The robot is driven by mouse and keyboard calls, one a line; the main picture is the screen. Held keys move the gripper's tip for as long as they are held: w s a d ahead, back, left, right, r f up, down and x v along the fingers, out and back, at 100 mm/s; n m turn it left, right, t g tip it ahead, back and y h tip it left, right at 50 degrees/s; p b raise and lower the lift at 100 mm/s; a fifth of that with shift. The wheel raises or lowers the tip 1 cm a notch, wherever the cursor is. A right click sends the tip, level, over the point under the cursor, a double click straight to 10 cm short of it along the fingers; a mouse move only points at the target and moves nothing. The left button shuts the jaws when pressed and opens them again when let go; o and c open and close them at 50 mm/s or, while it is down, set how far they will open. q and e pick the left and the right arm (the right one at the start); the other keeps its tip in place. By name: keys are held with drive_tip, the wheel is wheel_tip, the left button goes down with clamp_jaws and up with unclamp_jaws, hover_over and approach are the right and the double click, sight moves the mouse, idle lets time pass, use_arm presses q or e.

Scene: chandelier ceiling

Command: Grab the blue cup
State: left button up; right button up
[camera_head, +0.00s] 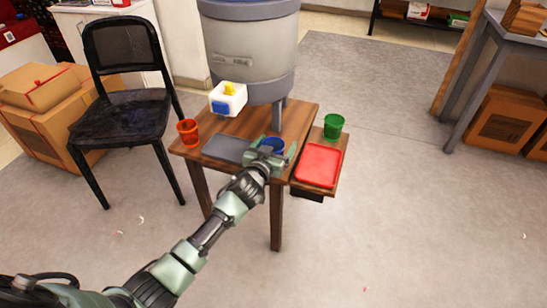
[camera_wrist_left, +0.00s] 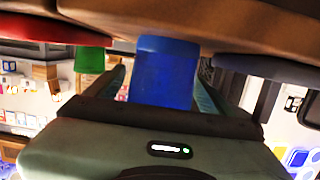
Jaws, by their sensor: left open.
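The blue cup (camera_head: 273,145) stands on the wooden table near its right edge. My left gripper (camera_head: 275,151) is open at the cup, with its fingers on either side of it. In the left wrist view, which looks upside down, the blue cup (camera_wrist_left: 165,72) sits between the two open fingers (camera_wrist_left: 163,88). Small gaps seem to show beside the cup; I cannot tell if either finger touches it. The palm hides part of the cup in the head view. My right gripper is not in view.
An orange-red cup (camera_head: 188,132) and a dark grey mat (camera_head: 226,148) are on the table (camera_head: 207,170). A green cup (camera_head: 333,125) and a red tray (camera_head: 318,165) are on the lower side shelf. A grey dispenser (camera_head: 250,50) stands behind. A black chair (camera_head: 122,110) is left.

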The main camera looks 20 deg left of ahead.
use_arm(q)
drive_tip(key=shift+w, duration=0.1)
drive_tip(key=c, duration=1.4)
drive_tip(key=shift+r, duration=0.1)
